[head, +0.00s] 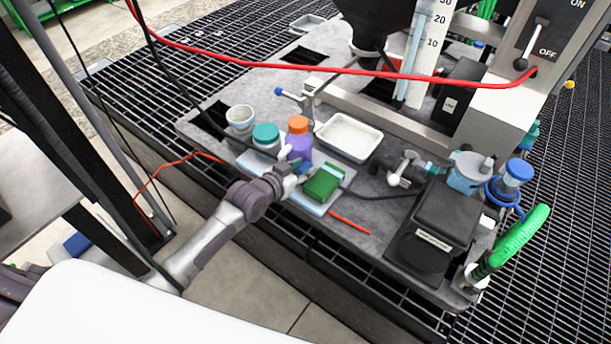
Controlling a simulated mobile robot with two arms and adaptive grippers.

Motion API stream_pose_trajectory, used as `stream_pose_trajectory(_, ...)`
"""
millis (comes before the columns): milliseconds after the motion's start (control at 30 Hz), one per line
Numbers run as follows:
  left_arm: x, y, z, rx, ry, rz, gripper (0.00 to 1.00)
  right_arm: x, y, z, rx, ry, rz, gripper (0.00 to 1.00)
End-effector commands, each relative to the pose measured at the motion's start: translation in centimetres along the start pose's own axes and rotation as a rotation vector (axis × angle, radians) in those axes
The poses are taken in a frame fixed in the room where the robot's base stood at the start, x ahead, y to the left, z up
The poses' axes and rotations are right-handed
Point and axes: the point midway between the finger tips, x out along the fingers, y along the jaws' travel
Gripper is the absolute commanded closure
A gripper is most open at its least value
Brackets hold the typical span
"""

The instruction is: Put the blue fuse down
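My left gripper (297,165) is low over the light blue mat (312,208), between the purple bottle with an orange cap (299,142) and the green block (323,183). A small dark blue piece (297,162) shows at its fingertips; it may be the blue fuse. It is too small and too covered by the fingers to tell whether it is gripped or lies on the mat. The fingers look somewhat apart. My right gripper is not in view.
A teal-lidded jar (266,137) and a white cup (240,118) stand left of the bottle. A white tray (348,138) lies behind. A black box (436,228) stands at right. A red cable (340,70) crosses above; a red stick (349,223) lies near the front edge.

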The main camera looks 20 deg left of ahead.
Motion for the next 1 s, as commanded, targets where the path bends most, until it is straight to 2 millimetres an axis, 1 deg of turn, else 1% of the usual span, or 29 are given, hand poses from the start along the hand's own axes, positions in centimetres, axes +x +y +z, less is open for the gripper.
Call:
stream_pose_trajectory(33, 0.0, 0.0, 0.0, 0.000, 0.000, 0.000, 0.62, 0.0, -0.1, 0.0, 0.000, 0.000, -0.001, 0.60)
stream_pose_trajectory(67, 0.0, 0.0, 0.0, 0.000, 0.000, 0.000, 0.66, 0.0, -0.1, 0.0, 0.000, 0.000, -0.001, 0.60)
stream_pose_trajectory(100, 0.0, 0.0, 0.0, 0.000, 0.000, 0.000, 0.72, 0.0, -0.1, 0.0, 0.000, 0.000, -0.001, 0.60)
stream_pose_trajectory(267, 0.0, 0.0, 0.0, 0.000, 0.000, 0.000, 0.99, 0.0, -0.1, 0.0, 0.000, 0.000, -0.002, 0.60)
stream_pose_trajectory(533, -0.1, 0.0, 0.0, 0.000, 0.000, 0.000, 1.00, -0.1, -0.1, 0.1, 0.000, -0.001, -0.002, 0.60)
stream_pose_trajectory(667, -0.2, 0.0, -0.4, 0.000, 0.002, 0.000, 1.00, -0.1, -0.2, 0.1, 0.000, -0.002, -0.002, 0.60)
stream_pose_trajectory(767, -0.5, 0.0, -1.2, 0.001, 0.002, 0.000, 1.00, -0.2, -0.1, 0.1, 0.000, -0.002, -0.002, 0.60)
stream_pose_trajectory(867, -1.0, 0.0, -2.5, 0.000, 0.003, 0.001, 1.00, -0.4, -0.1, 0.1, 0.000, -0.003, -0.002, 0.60)
stream_pose_trajectory(967, -1.8, 0.0, -4.3, 0.002, 0.005, 0.000, 1.00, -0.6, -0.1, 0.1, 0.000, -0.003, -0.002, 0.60)
stream_pose_trajectory(1000, -1.7, 1.2, -4.5, -0.004, 0.004, 0.005, 1.00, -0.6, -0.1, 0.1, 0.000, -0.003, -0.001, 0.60)
